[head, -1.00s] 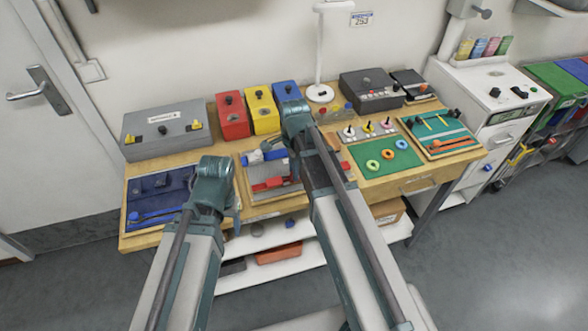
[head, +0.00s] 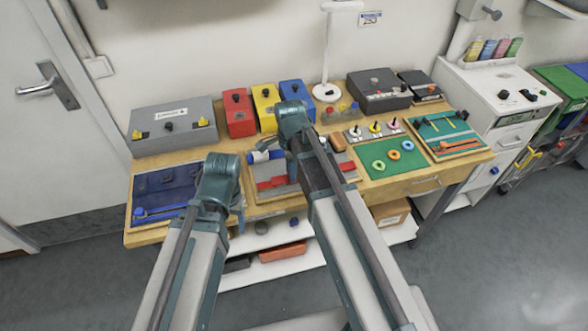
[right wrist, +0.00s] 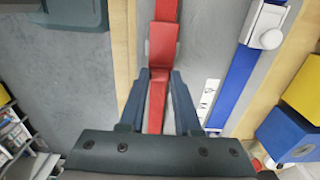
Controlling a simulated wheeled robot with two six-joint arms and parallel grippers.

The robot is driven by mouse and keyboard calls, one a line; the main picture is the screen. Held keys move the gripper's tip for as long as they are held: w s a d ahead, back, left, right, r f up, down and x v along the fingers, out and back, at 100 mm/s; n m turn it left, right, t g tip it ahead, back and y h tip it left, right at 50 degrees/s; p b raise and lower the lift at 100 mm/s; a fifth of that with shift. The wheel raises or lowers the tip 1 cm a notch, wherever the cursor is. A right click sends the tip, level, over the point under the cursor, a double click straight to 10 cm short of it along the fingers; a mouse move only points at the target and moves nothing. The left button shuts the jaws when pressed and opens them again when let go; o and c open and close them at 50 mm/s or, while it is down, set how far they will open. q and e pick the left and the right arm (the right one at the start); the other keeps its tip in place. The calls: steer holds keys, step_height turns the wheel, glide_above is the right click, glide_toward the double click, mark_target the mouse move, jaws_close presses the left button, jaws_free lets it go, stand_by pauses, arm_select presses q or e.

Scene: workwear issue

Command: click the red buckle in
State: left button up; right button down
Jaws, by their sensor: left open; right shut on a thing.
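The red buckle's parts lie on a grey panel (right wrist: 222,28) on the workbench. In the right wrist view a red block-like part (right wrist: 163,45) sits just past my fingertips, with red strap above it. My right gripper (right wrist: 160,75) is shut on a narrow red piece (right wrist: 156,100) that meets this block; I cannot tell whether they are latched. In the head view red strap (head: 270,183) shows left of my right wrist, which hides the joint. My left gripper (head: 238,212) is open near the panel's left front edge; its fingertips are mostly hidden.
A blue strap (right wrist: 233,85) with a pale buckle (right wrist: 265,27) lies beside the red one. A blue tray (head: 160,186) is at left, a green mat (head: 372,167) at right.

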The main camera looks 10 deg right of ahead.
steer(key=c, duration=0.6)
jaws_free()
steer(key=shift+a, duration=0.1)
steer(key=shift+r, duration=0.1)
step_height(320, 180, up, 14)
steer(key=p, duration=1.3)
steer(key=shift+f+p, duration=0.2)
steer(key=shift+p, duration=0.2)
